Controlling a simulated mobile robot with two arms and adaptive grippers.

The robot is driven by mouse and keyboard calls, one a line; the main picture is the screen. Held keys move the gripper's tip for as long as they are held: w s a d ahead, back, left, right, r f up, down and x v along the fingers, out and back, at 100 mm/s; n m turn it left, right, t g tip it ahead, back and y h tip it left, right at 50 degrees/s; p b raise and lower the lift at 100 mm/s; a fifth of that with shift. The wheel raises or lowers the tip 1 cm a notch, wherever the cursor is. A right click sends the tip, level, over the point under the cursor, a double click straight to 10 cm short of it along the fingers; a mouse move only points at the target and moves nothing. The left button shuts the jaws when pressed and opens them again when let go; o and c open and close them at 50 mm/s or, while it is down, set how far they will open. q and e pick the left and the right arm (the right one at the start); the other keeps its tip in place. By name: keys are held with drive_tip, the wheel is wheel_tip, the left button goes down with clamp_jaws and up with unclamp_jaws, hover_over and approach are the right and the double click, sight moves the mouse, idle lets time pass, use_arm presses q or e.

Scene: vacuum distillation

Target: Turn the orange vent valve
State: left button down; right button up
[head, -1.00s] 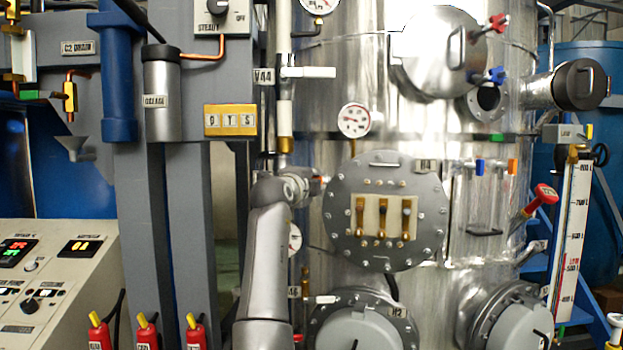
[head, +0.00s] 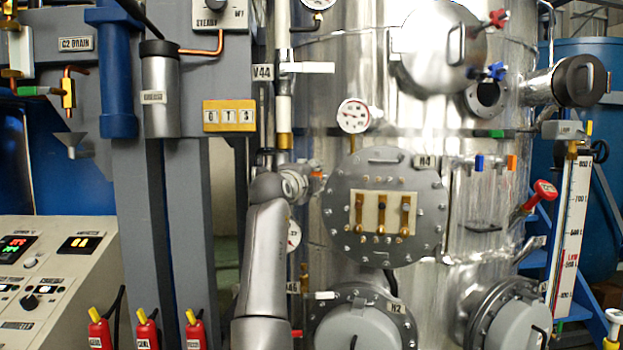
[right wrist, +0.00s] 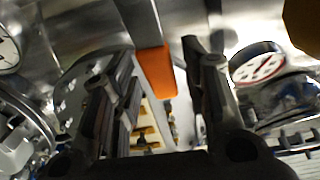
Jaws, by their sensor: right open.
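My right arm reaches up in front of the steel vessel in the head view, and its gripper (head: 313,183) is at the left edge of the round bolted flange, small and partly hidden by its wrist. In the right wrist view my right gripper (right wrist: 200,65) is open, with a finger on each side. My left gripper is not in view.
The flange (head: 340,225) with brass terminals is just right of my gripper. A pressure gauge (head: 354,115) is above, and another gauge (head: 293,234) is below. Another orange handle (head: 512,162) is farther right beside a blue one (head: 479,163). A grey column (head: 190,230) stands left.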

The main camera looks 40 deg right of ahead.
drive_tip(key=v, duration=0.7)
drive_tip(key=shift+s, duration=0.1)
idle(0.5)
